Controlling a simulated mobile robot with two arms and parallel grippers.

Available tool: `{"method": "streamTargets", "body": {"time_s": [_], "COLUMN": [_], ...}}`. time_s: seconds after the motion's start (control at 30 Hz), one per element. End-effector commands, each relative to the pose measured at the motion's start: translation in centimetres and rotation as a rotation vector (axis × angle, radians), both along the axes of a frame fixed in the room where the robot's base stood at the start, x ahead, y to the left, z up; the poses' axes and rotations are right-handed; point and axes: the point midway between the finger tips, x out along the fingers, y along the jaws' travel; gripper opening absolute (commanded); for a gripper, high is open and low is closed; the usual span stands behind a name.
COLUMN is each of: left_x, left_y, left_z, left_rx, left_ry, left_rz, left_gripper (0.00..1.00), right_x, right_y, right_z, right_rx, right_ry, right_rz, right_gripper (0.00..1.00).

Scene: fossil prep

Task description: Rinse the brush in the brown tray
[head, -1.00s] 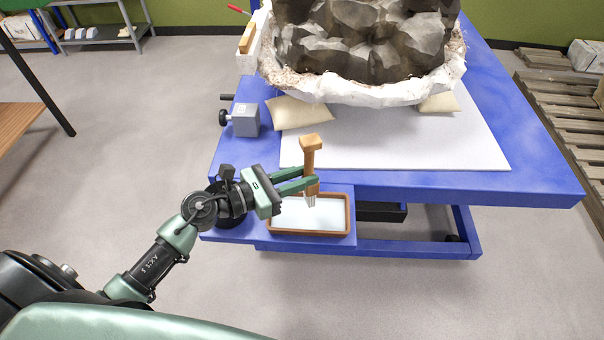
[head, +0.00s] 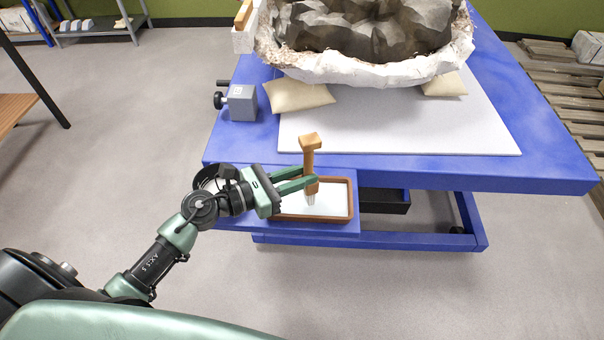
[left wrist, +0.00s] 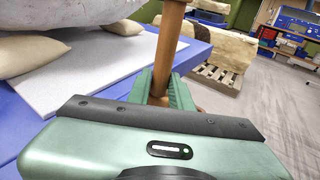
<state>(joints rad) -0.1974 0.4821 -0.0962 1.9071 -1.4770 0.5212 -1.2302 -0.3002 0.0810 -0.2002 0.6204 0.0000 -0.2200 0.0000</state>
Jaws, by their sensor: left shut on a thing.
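The brush (head: 309,157) has a wooden handle and pale bristles and stands upright. My left gripper (head: 314,184) is shut on its handle from the left. The handle also shows between the green fingers in the left wrist view (left wrist: 168,45). The brown tray (head: 352,213) has a white inside and sits on the blue side shelf at the table's front. The bristles are over the tray's inside, low down. I cannot tell whether they touch its white surface. The tray is hidden in the left wrist view. My right gripper is out of view.
A blue table (head: 545,170) carries a large dark rock in a white plaster jacket (head: 375,72), propped on cream cushions (head: 298,97) over a pale mat (head: 400,130). A grey block with a knob (head: 241,102) stands at the left edge. A wooden pallet (head: 570,95) lies right.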

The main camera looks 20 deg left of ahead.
Motion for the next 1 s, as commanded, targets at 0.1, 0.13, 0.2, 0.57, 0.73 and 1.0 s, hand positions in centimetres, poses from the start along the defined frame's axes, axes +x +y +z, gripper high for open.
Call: {"method": "streamTargets", "body": {"time_s": [0.1,0.13,0.2,0.57,0.73,1.0], "left_x": [0.0,0.0,0.0,-0.1,-0.3,-0.3], "left_y": [0.0,0.0,0.0,0.6,1.1,1.0], "left_z": [0.0,0.0,0.0,-0.1,-0.1,0.1], "left_rx": [0.001,0.001,0.000,0.000,0.000,-0.001], "left_ry": [-0.001,-0.001,0.000,0.000,0.000,-0.001], "left_rz": [0.000,-0.001,0.000,0.000,0.000,0.000], "left_gripper": [0.00,0.00,0.00,0.00,0.00,0.00], "right_x": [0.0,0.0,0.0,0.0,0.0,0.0], "right_y": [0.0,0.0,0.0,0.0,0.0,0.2], "right_z": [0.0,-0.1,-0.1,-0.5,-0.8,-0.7], "right_rx": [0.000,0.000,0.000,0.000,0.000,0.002], "right_ry": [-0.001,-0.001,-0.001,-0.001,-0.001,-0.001], "right_rz": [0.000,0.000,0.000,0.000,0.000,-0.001], "right_gripper": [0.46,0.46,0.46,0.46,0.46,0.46]}}
